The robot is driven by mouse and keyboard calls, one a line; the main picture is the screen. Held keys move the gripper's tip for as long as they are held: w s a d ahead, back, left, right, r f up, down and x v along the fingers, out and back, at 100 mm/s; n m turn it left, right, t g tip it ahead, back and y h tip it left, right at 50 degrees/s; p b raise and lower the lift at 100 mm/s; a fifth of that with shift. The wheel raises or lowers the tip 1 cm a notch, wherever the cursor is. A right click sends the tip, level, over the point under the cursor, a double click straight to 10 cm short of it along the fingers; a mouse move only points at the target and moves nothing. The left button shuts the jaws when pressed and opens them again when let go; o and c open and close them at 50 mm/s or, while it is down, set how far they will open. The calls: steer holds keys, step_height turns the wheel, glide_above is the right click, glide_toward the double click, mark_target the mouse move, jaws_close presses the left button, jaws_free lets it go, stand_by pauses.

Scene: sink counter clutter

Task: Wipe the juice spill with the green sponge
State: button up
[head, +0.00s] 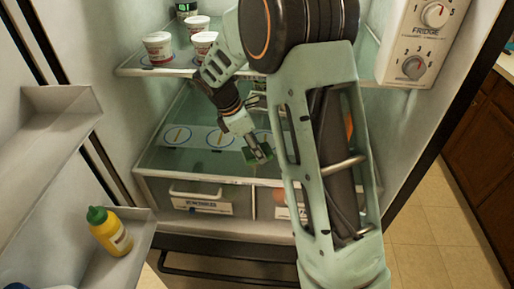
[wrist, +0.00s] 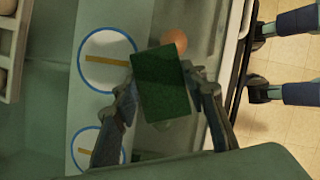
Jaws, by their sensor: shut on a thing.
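The green sponge (head: 262,155) is held in my gripper (head: 256,150), low over the front of the fridge's lower shelf, near its front edge. In the wrist view the dark green sponge (wrist: 163,85) is squeezed between the two fingers, its broad face toward the camera. The fingers close on its left and right sides. I cannot tell whether the sponge touches the shelf. I cannot make out a juice spill for certain; the sponge and my arm hide part of the shelf.
A pale mat (head: 210,138) with printed circles lies across the lower shelf. Several cups (head: 158,47) stand on the upper shelf (head: 135,68). Drawers (head: 200,198) sit below. A yellow bottle (head: 110,232) stands in the door rack. An egg (wrist: 257,46) shows beside the sponge.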

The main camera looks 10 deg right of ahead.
mark_target(260, 168)
steer(key=shift+f+b, duration=0.3)
steer(key=shift+f, duration=0.3)
steer(key=shift+s+a+r, duration=0.1)
steer(key=shift+s+a, duration=0.2)
steer(key=shift+s, duration=0.65)
steer(key=shift+s+a+r, duration=0.1)
steer(key=shift+s+a, duration=0.2)
steer(key=shift+s, duration=0.6)
steer(key=shift+s+f, duration=0.1)
steer(key=shift+f, duration=0.1)
steer(key=shift+w+d+f+p, duration=0.1)
steer(key=shift+w+d+p, duration=0.15)
steer(key=shift+w, duration=0.4)
steer(key=shift+w+d+p, duration=0.15)
steer(key=shift+w+p, duration=0.05)
steer(key=shift+w, duration=0.4)
steer(key=shift+w+d+f+p, duration=0.1)
steer(key=shift+w+d+p, duration=0.15)
steer(key=shift+w, duration=0.4)
steer(key=shift+c, duration=0.4)
